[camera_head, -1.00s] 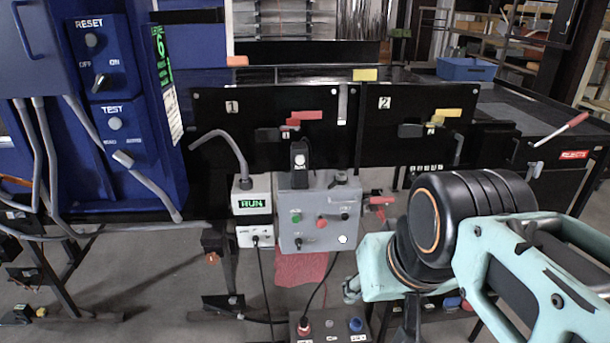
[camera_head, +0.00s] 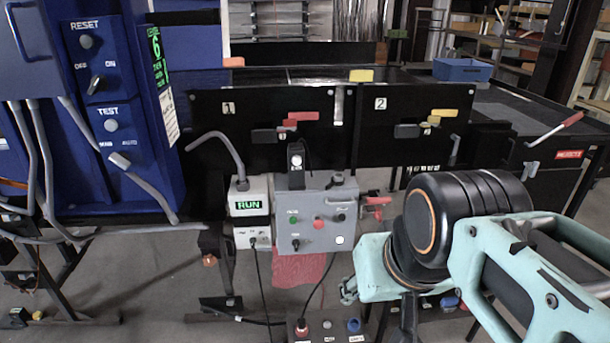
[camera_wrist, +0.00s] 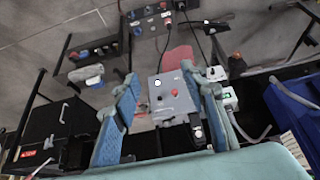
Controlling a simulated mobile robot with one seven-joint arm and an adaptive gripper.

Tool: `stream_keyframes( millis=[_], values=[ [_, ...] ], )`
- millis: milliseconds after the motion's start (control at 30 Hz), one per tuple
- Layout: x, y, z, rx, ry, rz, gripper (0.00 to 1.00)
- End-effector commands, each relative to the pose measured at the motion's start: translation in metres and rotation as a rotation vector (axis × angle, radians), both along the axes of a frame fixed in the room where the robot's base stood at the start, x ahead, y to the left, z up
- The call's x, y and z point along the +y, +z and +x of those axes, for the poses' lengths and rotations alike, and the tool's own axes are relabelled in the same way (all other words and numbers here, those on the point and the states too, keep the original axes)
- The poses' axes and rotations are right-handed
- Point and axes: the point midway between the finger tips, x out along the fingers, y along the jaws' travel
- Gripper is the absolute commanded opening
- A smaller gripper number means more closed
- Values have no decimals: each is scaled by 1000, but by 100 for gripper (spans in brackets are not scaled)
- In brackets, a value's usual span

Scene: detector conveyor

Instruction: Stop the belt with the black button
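A grey control box (camera_head: 318,240) hangs below the conveyor. On its face are a green button (camera_head: 294,219), a red button (camera_head: 318,224), a black knob-like control (camera_head: 340,217), a black switch (camera_head: 295,243) and a white button (camera_head: 339,240). I cannot tell for sure which black control is the button. A green display (camera_head: 249,205) left of the box reads RUN. In the wrist view my gripper (camera_wrist: 158,76) is open and empty. The box shows between its fingers (camera_wrist: 172,108), apparently beyond them. In the head view my wrist is right of the box; the fingertips are mostly hidden.
The black conveyor front (camera_head: 255,150) with red and yellow handles runs above the box. A blue cabinet (camera_head: 115,180) with grey conduits stands left. A second button box (camera_head: 327,328) sits low in front, with cables. A blue bin (camera_head: 462,70) rests at the back right.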

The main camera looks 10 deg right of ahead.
Motion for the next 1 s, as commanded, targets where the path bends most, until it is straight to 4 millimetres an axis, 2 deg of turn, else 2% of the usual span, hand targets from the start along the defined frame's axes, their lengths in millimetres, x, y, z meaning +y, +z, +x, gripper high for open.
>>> stream_keyframes(
  millis=[300, 700, 1000],
  values=[
    [0, 0, 0, 0, 0, 0, 40],
    [0, 0, 0, 0, 0, 0, 0],
    [0, 0, 0, 0, 0, 0, 0]
  ],
)
